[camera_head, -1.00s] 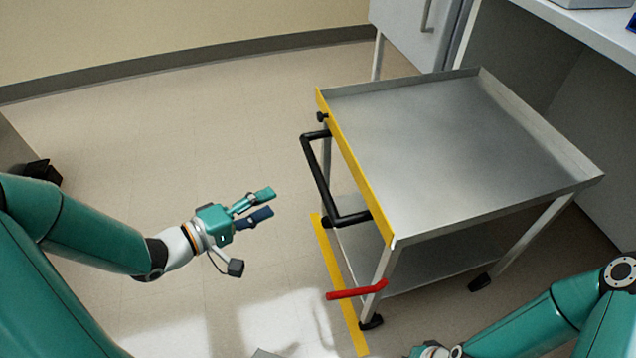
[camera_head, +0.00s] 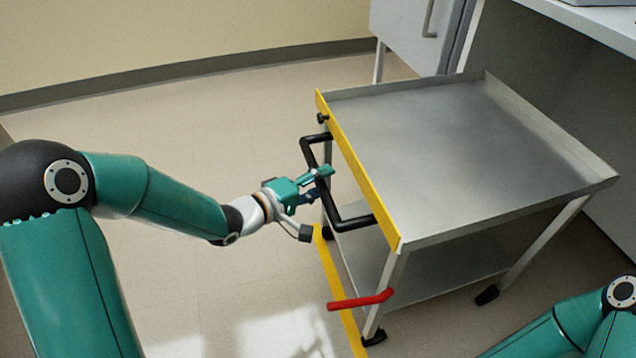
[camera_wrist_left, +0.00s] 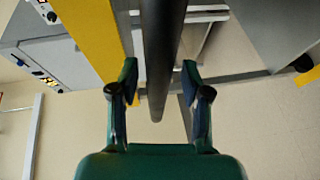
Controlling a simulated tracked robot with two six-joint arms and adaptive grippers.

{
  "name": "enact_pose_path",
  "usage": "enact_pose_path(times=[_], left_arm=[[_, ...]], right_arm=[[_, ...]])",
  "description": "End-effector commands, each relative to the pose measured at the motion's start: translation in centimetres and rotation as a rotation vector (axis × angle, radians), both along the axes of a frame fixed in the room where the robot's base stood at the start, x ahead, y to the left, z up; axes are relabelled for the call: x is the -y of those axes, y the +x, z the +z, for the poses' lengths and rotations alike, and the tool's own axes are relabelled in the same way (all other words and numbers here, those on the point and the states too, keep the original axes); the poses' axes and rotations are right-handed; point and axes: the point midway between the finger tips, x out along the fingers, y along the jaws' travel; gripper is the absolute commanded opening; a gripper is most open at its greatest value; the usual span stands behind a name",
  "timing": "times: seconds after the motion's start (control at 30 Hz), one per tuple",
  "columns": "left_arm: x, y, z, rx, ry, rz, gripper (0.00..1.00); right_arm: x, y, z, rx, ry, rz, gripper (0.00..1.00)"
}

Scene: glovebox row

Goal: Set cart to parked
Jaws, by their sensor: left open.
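The steel cart (camera_head: 450,150) stands right of centre in the head view, with a yellow strip along its near-left edge. A black push handle (camera_head: 352,221) sticks out from that edge. A red lever (camera_head: 360,301) points left from the near leg. My left gripper (camera_head: 325,182) is at the black handle. In the left wrist view, the handle bar (camera_wrist_left: 161,60) runs between the two open fingers (camera_wrist_left: 160,85), with a gap on each side. My right arm shows at the lower right, but its gripper is outside the view.
A yellow floor line (camera_head: 338,281) runs beside the cart's handle side. A white bench (camera_head: 590,25) and a cabinet (camera_head: 410,35) stand behind and right of the cart. The floor at the left is clear.

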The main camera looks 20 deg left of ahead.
Motion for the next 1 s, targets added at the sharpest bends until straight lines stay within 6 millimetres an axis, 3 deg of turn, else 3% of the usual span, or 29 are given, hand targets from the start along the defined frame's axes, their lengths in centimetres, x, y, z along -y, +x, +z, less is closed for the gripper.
enact_pose_path(times=[0.17,0.4,0.47,1.0], left_arm=[[0.0,0.0,0.0,0.000,0.000,0.000,0.47],[0.0,0.0,0.0,-0.001,0.000,-0.001,0.07],[0.0,0.0,0.0,-0.001,0.000,-0.001,0.00],[0.1,1.0,-0.1,-0.006,0.001,0.013,0.00]], right_arm=[[0.0,0.0,0.0,0.000,0.000,0.000,0.00],[0.0,0.0,0.0,0.000,0.000,0.000,0.00],[0.0,0.0,0.0,0.000,0.000,0.000,0.00],[0.0,0.0,0.2,0.000,0.000,0.000,0.00]])
